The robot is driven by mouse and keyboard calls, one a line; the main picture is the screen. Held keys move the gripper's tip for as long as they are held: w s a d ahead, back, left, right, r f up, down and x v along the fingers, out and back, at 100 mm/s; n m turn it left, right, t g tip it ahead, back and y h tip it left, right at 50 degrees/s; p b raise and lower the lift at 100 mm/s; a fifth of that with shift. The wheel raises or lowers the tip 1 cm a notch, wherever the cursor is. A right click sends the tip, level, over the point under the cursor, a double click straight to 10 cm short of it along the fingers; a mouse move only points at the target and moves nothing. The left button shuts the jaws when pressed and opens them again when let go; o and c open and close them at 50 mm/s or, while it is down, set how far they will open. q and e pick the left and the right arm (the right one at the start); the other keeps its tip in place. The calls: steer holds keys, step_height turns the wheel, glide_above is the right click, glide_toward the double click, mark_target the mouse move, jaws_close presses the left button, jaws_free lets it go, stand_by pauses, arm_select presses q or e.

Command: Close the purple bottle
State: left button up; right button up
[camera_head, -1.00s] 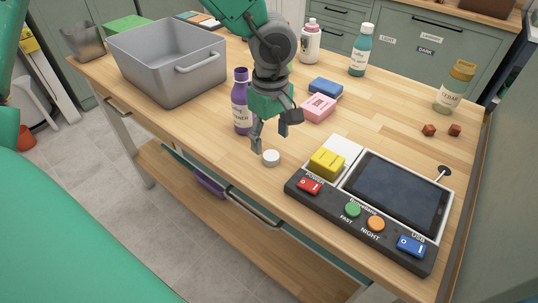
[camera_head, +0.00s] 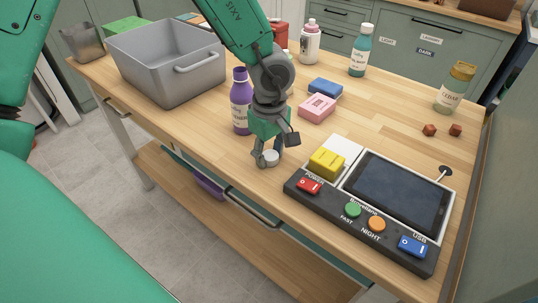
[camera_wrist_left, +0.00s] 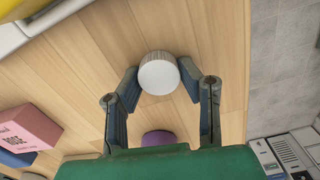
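The purple bottle (camera_head: 241,104) stands upright on the table with a pale label and a purple neck. Its purple top also shows in the left wrist view (camera_wrist_left: 158,138), partly hidden by my gripper. A round white cap (camera_head: 271,158) lies on the table in front of the bottle, near the front edge. My left gripper (camera_head: 268,157) points down over the cap. In the left wrist view the fingers are apart, one on each side of the cap (camera_wrist_left: 159,74), with little gap. No firm grasp can be made out. My right gripper is not in view.
A control panel with a tablet (camera_head: 397,192) and a yellow block (camera_head: 327,163) lies to the right. Pink (camera_head: 317,108) and blue (camera_head: 325,88) boxes lie behind. A grey bin (camera_head: 150,75) stands at the left. Other bottles (camera_head: 359,52) stand farther back.

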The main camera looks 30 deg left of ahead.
mark_target(272, 155)
arm_select(q)
steer(key=shift+d+r, duration=0.1)
steer(key=shift+d, duration=0.3)
steer(key=shift+r, duration=0.3)
steer(key=r, duration=0.2)
steer(key=r+p, duration=0.1)
steer(key=r, duration=0.5)
steer(key=shift+a+r+p, duration=0.2)
steer(key=shift+a+p, duration=0.1)
steer(key=shift+a, duration=0.1)
steer(key=shift+r, duration=0.3)
steer(key=shift+d+r, duration=0.2)
steer(key=shift+d, duration=0.1)
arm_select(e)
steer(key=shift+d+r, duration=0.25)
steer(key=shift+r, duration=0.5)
